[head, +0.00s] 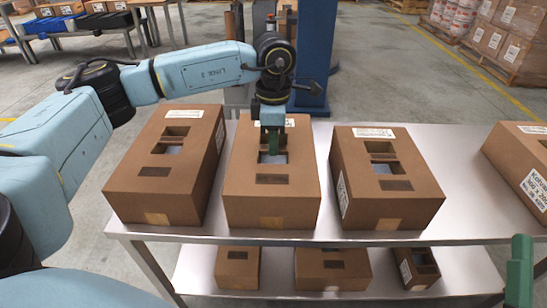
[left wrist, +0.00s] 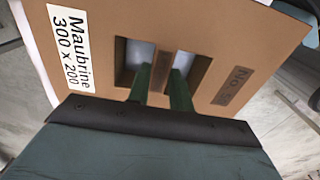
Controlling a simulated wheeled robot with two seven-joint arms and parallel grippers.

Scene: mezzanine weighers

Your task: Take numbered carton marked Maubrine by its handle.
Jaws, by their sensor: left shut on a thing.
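The Maubrine carton (head: 242,185) is a brown box, in the middle of the row on the metal table in the head view. Its white label, reading Maubrine 300 x 200, and a dark "No" patch show on the carton in the left wrist view (left wrist: 205,28). My left gripper (head: 272,150) comes down from above. Its green fingers (left wrist: 163,82) reach into the two top openings and are shut on the strip between them, the handle. The carton appears to rest on the table. One green finger of my right gripper (head: 519,272) shows at the lower right, away from the carton.
Similar cartons stand on the left (head: 168,180) and right (head: 385,203), with narrow gaps beside the Maubrine carton. Another carton (head: 522,165) is at the far right. Smaller cartons (head: 333,270) sit on the lower shelf. A blue column (head: 316,50) rises behind the table.

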